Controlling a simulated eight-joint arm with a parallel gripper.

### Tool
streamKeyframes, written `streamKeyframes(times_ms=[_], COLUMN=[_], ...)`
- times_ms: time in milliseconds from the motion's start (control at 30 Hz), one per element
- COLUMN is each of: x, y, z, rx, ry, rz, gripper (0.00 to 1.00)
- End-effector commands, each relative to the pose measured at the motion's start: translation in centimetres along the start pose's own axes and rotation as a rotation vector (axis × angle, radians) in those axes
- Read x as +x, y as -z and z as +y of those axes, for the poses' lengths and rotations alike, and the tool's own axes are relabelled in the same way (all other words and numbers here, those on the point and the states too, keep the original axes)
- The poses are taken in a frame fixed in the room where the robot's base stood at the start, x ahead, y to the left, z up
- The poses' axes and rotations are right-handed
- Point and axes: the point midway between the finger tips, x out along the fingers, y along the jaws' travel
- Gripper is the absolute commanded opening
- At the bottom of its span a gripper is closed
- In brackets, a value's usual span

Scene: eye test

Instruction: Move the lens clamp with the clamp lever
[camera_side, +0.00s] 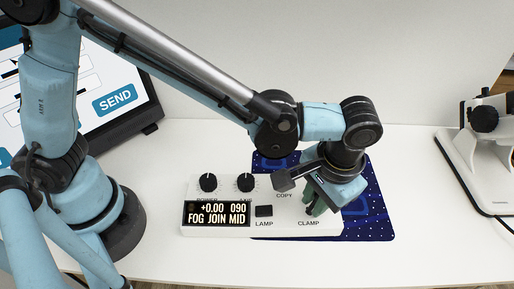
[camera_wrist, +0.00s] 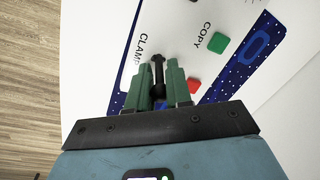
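The white control box (camera_side: 190,215) stands on the table with a label CLAMP at its right end. My gripper (camera_side: 315,207) is down over that end and hides the clamp lever in the side view. In the wrist view, the black clamp lever (camera_wrist: 158,68) stands between the two green fingers of my gripper (camera_wrist: 160,80), beside the CLAMP label. The fingers are close together on both sides of the lever and appear shut on it. The lens clamp itself cannot be made out.
The box has two black knobs (camera_side: 208,182), a black LAMP switch (camera_side: 264,211) and a display (camera_side: 217,214). A green button (camera_wrist: 218,43) and a red button (camera_wrist: 194,86) lie near the fingers. A blue mat (camera_side: 375,215), a screen (camera_side: 115,100) and a white instrument (camera_side: 465,165) surround it.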

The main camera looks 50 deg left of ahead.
Motion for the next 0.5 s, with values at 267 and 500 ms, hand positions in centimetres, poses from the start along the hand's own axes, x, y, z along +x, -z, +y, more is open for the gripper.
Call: streamKeyframes(times_ms=[267,500], x=[0.01,0.14], y=[0.08,0.45], z=[0.10,0.38], rx=[0.002,0.014], ry=[0.006,0.057], rz=[-0.010,-0.090], gripper=[0.00,0.00])
